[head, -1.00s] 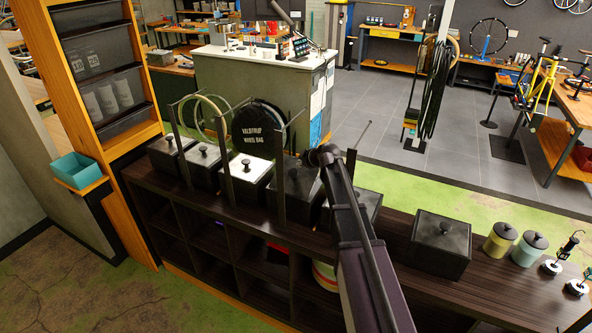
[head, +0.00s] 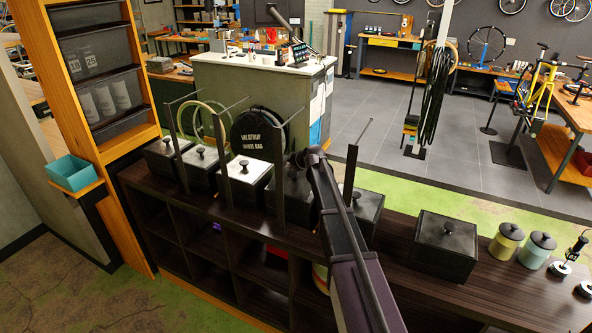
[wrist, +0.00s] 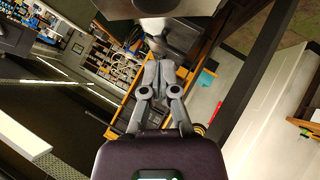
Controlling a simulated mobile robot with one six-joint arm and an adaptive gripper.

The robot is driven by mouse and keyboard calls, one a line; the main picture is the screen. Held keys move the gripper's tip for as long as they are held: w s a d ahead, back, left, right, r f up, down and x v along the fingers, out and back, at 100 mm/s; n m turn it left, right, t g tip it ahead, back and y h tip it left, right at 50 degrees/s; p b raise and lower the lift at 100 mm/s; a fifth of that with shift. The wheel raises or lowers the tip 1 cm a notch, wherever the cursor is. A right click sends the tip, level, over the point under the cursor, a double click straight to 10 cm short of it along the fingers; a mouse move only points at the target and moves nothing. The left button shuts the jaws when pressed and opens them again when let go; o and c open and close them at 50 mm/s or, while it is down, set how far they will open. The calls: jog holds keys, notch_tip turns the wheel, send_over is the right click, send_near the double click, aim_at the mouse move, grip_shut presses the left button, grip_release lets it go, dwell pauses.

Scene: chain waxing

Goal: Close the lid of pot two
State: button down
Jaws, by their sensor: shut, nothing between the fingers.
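A row of square dark pots with knobbed lids stands on the dark shelf unit (head: 400,235) in the head view. From the left are a first pot (head: 167,157), a second pot (head: 201,166) with a pale lid and a third pot (head: 247,181) with a silvery lid. A darker pot (head: 291,190) and another pot (head: 369,208) are partly hidden by my arm. I cannot tell which is pot two; the lids I see look seated. My gripper (wrist: 164,76) shows in the wrist view, fingers together and empty. It is hidden in the head view.
Thin dark uprights (head: 225,155) with slanting rods rise among the pots. A larger dark box (head: 444,246), a yellow canister (head: 506,241) and a teal canister (head: 537,249) stand on the right. A teal bin (head: 72,173) is at left. Bare shelf top lies around the larger box.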

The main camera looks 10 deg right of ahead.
aim_at(290, 176)
jog(key=shift+w+d+f+b, duration=0.15)
jog(key=shift+w+f+b, duration=0.25)
jog(key=shift+f+b, duration=0.2)
jog(key=shift+w+d+f+b, duration=0.15)
jog(key=shift+w+f+b, duration=0.2)
jog(key=shift+f+b, duration=0.3)
jog(key=shift+w+d+f+b, duration=0.15)
jog(key=shift+w+f+b, duration=0.3)
jog(key=shift+f, duration=0.3)
jog(key=shift+d, duration=0.1)
jog(key=shift+d, duration=0.35)
jog(key=shift+a, duration=0.4)
jog(key=shift+w+a+f, duration=0.1)
jog(key=shift+a, duration=0.2)
